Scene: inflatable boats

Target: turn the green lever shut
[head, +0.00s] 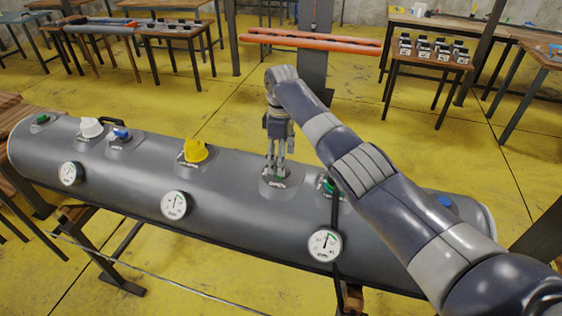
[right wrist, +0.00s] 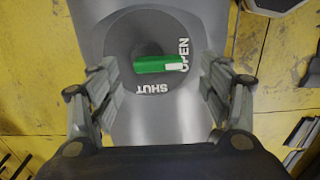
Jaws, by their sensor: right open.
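The green lever (right wrist: 153,64) sits on a round dark plate (right wrist: 125,42) marked OPEN and SHUT on the grey tube. Its white end points to the word OPEN. My right gripper (right wrist: 158,70) is open, with one finger on each side of the lever and a gap to both. In the head view the right gripper (head: 276,164) points straight down over the same fitting, and only a little of the lever (head: 280,177) shows between the fingers. I cannot tell whether the fingers touch the plate. My left gripper is not in view.
The grey tube (head: 120,180) also bears a yellow valve (head: 195,150), a white valve (head: 91,128), blue caps, other green parts and several round gauges (head: 176,204). A dark strap crosses near the right gauge (head: 325,244). Tables stand behind, with open yellow floor between.

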